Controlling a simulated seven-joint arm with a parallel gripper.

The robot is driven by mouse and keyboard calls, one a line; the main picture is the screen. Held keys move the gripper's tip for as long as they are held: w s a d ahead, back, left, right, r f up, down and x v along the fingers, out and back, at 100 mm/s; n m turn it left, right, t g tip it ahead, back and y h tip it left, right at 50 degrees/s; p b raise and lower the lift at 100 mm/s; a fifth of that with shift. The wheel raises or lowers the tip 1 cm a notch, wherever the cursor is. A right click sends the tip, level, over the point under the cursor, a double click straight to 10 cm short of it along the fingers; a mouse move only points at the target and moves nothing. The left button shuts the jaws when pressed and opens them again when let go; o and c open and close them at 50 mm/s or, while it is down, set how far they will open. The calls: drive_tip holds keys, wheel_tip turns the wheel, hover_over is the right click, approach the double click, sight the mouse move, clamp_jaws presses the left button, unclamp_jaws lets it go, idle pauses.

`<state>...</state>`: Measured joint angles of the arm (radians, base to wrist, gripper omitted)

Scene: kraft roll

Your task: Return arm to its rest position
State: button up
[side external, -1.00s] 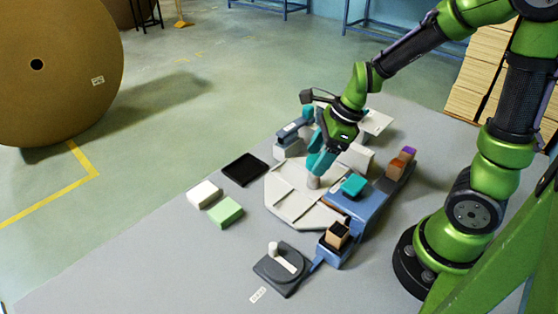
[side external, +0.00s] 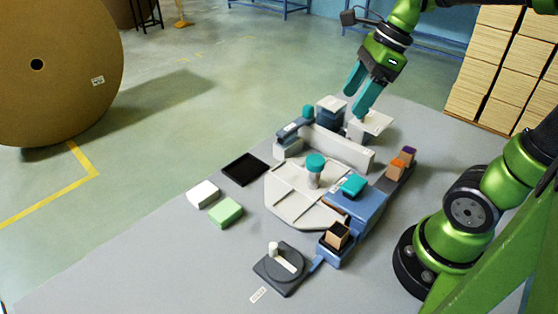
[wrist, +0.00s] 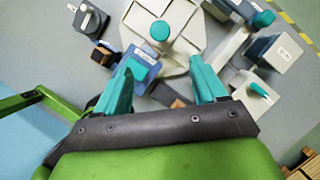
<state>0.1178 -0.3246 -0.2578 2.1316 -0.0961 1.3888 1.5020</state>
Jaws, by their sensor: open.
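My gripper (side external: 357,93) is open and empty, raised above the back right of the grey table (side external: 140,262). Its two teal fingers point down and are spread apart, which also shows in the wrist view (wrist: 163,95). Below it lies a light grey board (side external: 290,205) with low ridges. A grey cylinder with a teal cap (side external: 315,163) stands upright on the board, and the cap also shows in the wrist view (wrist: 160,30). The gripper is clear of everything beneath it.
A blue unit with a teal block (side external: 353,185) adjoins the board. A black tray (side external: 245,169), a white block (side external: 203,194), a green block (side external: 226,212) and a dark round-topped device (side external: 281,268) stand on the left and front. A large kraft roll (side external: 70,100) is on the floor.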

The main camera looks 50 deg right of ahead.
idle(0.3)
drive_tip(key=s+a+n+t, duration=0.1)
drive_tip(key=a+n, duration=0.3)
drive_tip(key=n, duration=0.7)
drive_tip(key=s+a+f+n+t+h, duration=0.1)
drive_tip(key=s+a+n+t, duration=0.1)
drive_tip(key=n, duration=1)
drive_tip(key=shift+s+a+t, duration=0.2)
drive_tip(key=shift+a+t, duration=0.3)
drive_tip(key=shift+a, duration=0.65)
